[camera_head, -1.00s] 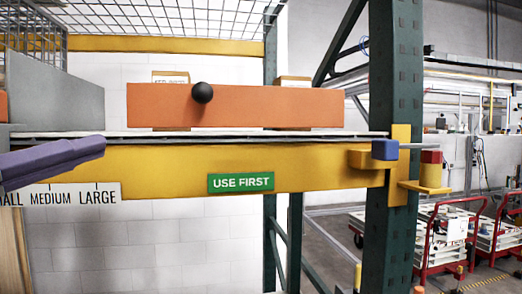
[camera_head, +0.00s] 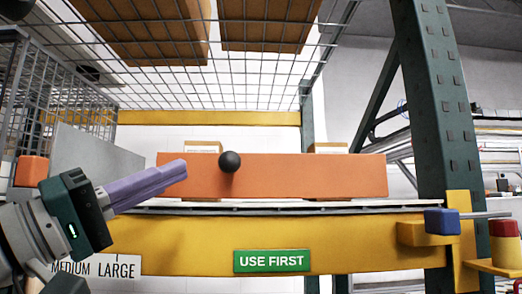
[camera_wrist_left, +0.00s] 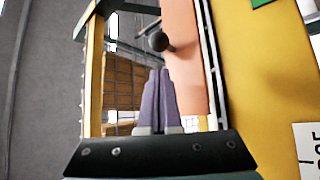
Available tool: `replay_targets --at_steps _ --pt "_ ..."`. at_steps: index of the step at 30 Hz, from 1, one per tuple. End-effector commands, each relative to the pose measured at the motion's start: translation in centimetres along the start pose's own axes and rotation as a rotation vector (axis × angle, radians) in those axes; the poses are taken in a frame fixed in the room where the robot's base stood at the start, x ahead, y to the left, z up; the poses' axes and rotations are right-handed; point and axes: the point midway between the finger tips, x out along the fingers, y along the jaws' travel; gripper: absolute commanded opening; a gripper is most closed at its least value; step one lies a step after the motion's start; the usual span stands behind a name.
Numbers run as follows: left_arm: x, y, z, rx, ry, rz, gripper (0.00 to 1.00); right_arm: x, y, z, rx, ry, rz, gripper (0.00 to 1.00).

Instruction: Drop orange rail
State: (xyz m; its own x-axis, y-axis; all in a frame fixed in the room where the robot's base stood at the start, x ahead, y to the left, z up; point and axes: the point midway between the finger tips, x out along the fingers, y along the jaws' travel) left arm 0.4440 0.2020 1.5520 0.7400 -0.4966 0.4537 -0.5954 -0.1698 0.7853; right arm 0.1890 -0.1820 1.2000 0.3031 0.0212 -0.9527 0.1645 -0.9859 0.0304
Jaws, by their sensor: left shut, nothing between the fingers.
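The orange rail (camera_head: 310,176) is a long flat panel standing across the front of the shelf, with a black ball knob (camera_head: 230,161) near its left end. My left gripper (camera_head: 184,170) has purple fingers, closed together and empty. In the head view its tips overlap the left end of the rail, below and left of the knob. In the left wrist view the fingers (camera_wrist_left: 158,72) point up toward the rail (camera_wrist_left: 186,75) and knob (camera_wrist_left: 159,41), with the knob beyond the tips. I cannot tell whether the tips touch the rail. My right gripper is not in view.
A yellow beam (camera_head: 190,248) with a green "USE FIRST" sign (camera_head: 272,261) runs below the rail. A blue block (camera_head: 441,221) and a red block (camera_head: 504,229) sit on yellow brackets at right. Boxes (camera_head: 328,147) stand behind the rail. Wire mesh lies overhead, and a grey divider (camera_head: 90,165) stands at left.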

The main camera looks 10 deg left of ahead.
Motion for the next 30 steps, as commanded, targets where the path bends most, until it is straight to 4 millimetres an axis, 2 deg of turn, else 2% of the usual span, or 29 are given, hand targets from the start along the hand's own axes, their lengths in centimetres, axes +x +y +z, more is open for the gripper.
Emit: replay_targets --at_steps 1,6,12,25,30 --pt "1.3 0.6 -0.3 -0.001 0.003 0.004 0.00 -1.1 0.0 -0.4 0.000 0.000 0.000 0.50" --pt "4.3 0.5 -0.2 0.000 0.001 0.002 0.00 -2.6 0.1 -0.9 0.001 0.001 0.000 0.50" --pt "6.2 0.2 -0.1 0.000 0.000 0.000 0.00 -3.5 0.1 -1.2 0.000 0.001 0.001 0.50" --pt "6.5 0.0 0.1 0.001 -0.001 0.000 0.00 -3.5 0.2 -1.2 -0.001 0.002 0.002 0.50" --pt "6.3 -0.2 0.2 0.015 -0.001 0.014 0.00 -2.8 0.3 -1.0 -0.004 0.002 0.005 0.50"
